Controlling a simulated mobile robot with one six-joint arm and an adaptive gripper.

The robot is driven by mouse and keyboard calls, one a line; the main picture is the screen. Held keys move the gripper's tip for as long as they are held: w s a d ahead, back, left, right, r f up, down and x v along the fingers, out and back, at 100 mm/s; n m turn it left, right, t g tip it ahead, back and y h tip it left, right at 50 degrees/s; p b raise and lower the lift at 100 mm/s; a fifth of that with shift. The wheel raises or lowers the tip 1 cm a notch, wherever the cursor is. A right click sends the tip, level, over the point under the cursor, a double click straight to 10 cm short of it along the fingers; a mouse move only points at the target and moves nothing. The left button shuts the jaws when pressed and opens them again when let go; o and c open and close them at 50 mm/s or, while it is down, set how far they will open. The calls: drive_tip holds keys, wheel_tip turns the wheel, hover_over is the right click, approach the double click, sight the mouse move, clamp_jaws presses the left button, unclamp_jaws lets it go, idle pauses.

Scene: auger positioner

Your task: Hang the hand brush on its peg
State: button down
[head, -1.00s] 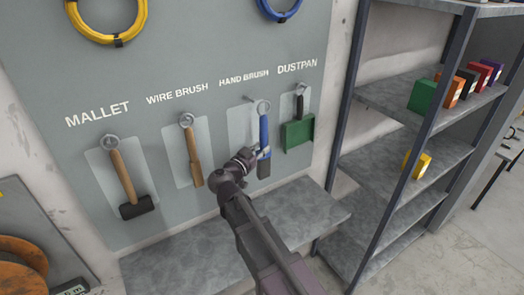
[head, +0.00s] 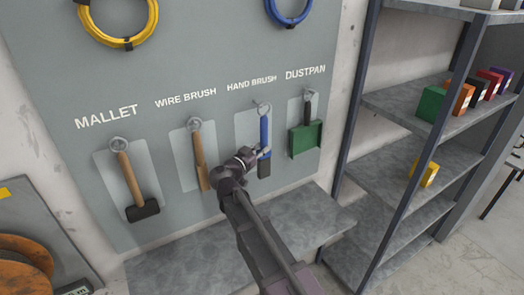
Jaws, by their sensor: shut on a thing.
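The hand brush has a blue handle (head: 264,132) and a dark bristle end (head: 264,168). It hangs upright in front of the pale panel under the HAND BRUSH label (head: 251,82). My gripper (head: 263,153) is shut on the brush around its lower handle, coming from the lower left. The ring (head: 264,107) at the top of the brush is at the peg (head: 256,103). Whether the peg passes through the ring is too small to tell. My gripper hides part of the brush's middle.
The wire brush (head: 199,165) and mallet (head: 130,178) hang to the left, and the green dustpan (head: 305,138) hangs close on the right. A grey ledge (head: 190,262) runs below the board. A metal shelf (head: 400,170) with small boxes stands at the right.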

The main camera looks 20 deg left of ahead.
drive_tip(key=shift+w+a+f+b, duration=0.25)
drive_tip(key=shift+w+a, duration=0.35)
drive_tip(key=shift+a, duration=0.1)
drive_tip(key=shift+w+a+f+b, duration=0.25)
drive_tip(key=shift+w+a, duration=0.35)
drive_tip(key=shift+a, duration=0.1)
idle(0.4)
drive_tip(key=shift+c, duration=1.8)
unclamp_jaws()
drive_tip(key=v, duration=1.2)
